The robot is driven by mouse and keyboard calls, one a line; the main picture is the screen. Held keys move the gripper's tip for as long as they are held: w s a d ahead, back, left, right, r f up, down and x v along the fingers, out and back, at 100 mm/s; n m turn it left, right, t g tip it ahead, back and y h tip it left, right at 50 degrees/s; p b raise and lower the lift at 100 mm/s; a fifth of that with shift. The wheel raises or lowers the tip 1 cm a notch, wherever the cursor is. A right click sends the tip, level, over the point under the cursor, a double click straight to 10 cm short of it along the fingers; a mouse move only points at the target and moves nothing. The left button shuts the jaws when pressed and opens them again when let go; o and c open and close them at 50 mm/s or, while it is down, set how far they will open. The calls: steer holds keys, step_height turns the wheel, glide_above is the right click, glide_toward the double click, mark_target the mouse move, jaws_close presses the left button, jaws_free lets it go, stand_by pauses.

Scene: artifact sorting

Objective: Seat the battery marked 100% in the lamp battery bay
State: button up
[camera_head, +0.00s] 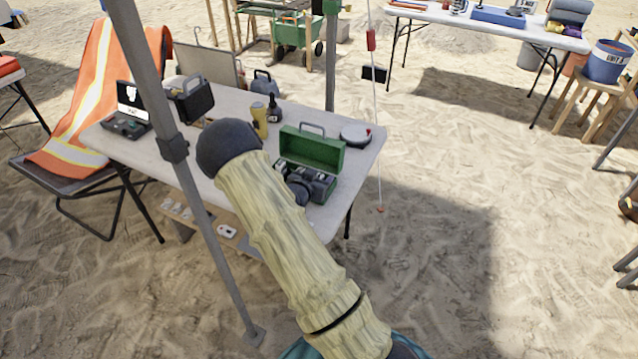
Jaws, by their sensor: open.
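I cannot make out a battery marked 100% or a lamp battery bay at this size. A yellow upright object (260,121) stands on the near table (354,160), and I cannot tell whether it is a lamp. An open case with a lit display (133,102) sits at the table's left end. A green box (312,150) stands open at the right, with dark items (310,186) at its front. My pale-sleeved arm rises from the bottom to a dark rounded joint over the table and hides part of it. My gripper is not visible.
A grey pole (172,150) stands in front of the table's left part. A black case (190,101), a dark bottle (274,111) and a round tin (356,135) are on the table. A low shelf (210,223) holds small white items.

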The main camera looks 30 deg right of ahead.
mark_target(319, 176)
jaws_close()
steer(key=shift+r, duration=0.1)
step_height(319, 176, up, 10)
steer(key=shift+f+p, duration=0.1)
steer(key=shift+p, duration=0.3)
stand_by(0.3)
stand_by(0.3)
